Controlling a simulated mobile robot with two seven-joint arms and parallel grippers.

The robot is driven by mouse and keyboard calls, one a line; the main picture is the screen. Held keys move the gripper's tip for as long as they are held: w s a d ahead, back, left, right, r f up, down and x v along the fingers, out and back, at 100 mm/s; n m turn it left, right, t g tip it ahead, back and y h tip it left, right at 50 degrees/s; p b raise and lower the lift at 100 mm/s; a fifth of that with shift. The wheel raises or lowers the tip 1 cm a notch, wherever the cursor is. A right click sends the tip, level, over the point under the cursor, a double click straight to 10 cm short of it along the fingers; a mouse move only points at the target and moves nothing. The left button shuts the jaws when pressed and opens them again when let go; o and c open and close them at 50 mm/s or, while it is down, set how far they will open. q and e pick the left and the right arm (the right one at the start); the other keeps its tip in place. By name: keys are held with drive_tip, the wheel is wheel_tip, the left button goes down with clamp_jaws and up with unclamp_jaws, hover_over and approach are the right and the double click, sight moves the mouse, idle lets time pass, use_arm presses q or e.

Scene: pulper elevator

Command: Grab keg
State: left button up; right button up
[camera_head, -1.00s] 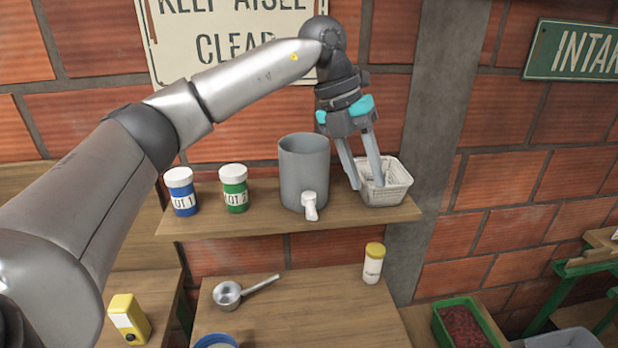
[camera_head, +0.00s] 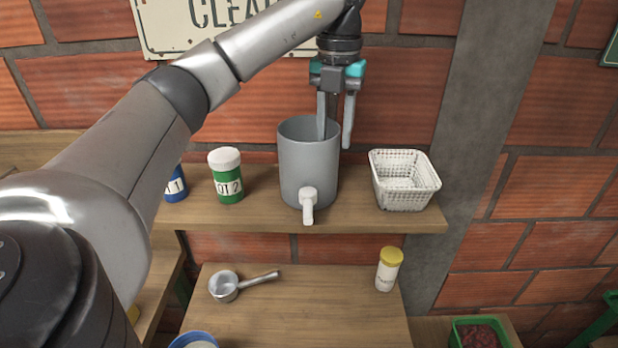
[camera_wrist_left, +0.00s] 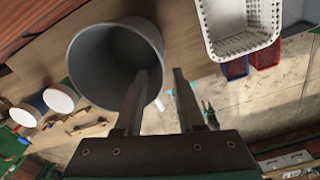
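The keg is a grey open-topped cylinder (camera_head: 305,172) with a white tap at its lower front, upright on the wooden shelf. My left gripper (camera_head: 335,136) points down at the keg's right rim, open and empty. In the head view one finger overlaps the keg's mouth and the other is just right of the keg. In the left wrist view the keg's mouth (camera_wrist_left: 105,62) is at upper left; the open fingers (camera_wrist_left: 160,74) lie on either side of its rim. A small dark pronged shape with teal bits below may be my right gripper; its state is unclear.
The shelf (camera_head: 360,212) also holds a white basket (camera_head: 404,181) right of the keg and a green-and-white jar (camera_head: 226,176) and a blue jar (camera_head: 174,185) to its left. A saucepan (camera_head: 226,286) and yellow-capped bottle (camera_head: 388,270) stand on the lower table. A brick wall is behind.

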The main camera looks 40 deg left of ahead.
sight(334, 167)
use_arm(q)
wheel_tip(334, 167, down, 3)
drive_tip(key=shift+r, duration=0.1)
drive_tip(key=shift+w+f+p, duration=0.15)
drive_tip(key=shift+f+p, duration=0.2)
drive_tip(key=shift+f, duration=0.95)
drive_tip(key=shift+w+f+p, duration=0.1)
drive_tip(key=shift+f+p, duration=0.2)
drive_tip(key=shift+f, duration=1)
clamp_jaws()
use_arm(e)
drive_tip(key=shift+w+r, duration=0.55)
drive_tip(key=shift+w, duration=0.3)
drive_tip(key=shift+w, duration=0.1)
